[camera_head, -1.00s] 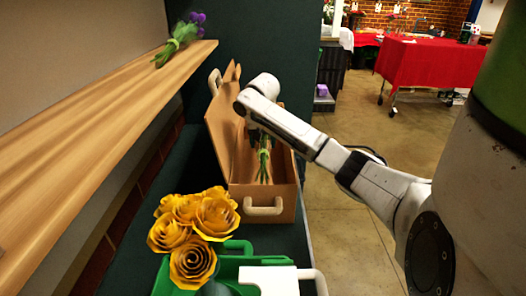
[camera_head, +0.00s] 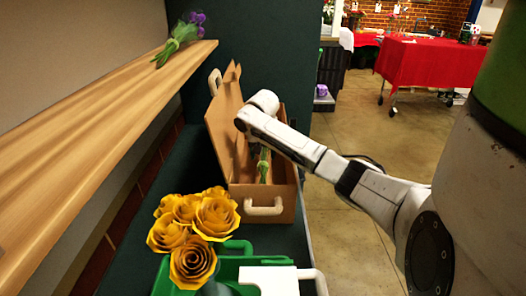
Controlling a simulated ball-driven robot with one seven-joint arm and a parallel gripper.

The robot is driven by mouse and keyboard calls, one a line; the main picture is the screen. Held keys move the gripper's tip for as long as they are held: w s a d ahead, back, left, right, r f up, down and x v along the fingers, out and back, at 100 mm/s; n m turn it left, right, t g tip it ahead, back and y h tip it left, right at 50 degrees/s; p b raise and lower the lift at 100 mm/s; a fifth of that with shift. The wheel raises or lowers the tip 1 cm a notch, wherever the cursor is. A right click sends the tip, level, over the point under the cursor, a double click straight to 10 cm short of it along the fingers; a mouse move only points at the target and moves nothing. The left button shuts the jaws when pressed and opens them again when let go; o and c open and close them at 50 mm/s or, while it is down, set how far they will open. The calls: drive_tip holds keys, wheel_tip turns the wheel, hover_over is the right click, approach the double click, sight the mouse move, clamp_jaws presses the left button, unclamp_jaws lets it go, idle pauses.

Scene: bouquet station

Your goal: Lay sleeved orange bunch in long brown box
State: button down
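The long brown box (camera_head: 285,208) stands on the dark green surface with its lid raised along the left side. White handles show at its near and far ends. Green stems (camera_head: 263,167) of a bunch show inside the box, below my wrist. The flower heads and any sleeve are hidden behind my arm, so I cannot tell the bunch's colour. My arm reaches in from the right and its wrist is over the box. My gripper's fingers are hidden behind the wrist, inside or just above the box.
Yellow paper roses (camera_head: 190,230) stand in front of the box, next to a green crate (camera_head: 235,247) with a white part. A purple bunch (camera_head: 180,38) lies on the wooden shelf (camera_head: 90,110) at left. A red-covered table (camera_head: 430,62) stands far behind.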

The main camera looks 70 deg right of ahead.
sight(263, 155)
drive_tip(key=shift+c, duration=1)
unclamp_jaws()
drive_tip(key=shift+r, duration=0.1)
drive_tip(key=shift+d+r, duration=0.1)
drive_tip(key=shift+r, duration=0.2)
drive_tip(key=v, duration=1.2)
drive_tip(key=shift+r, duration=0.2)
drive_tip(key=shift+s, duration=0.1)
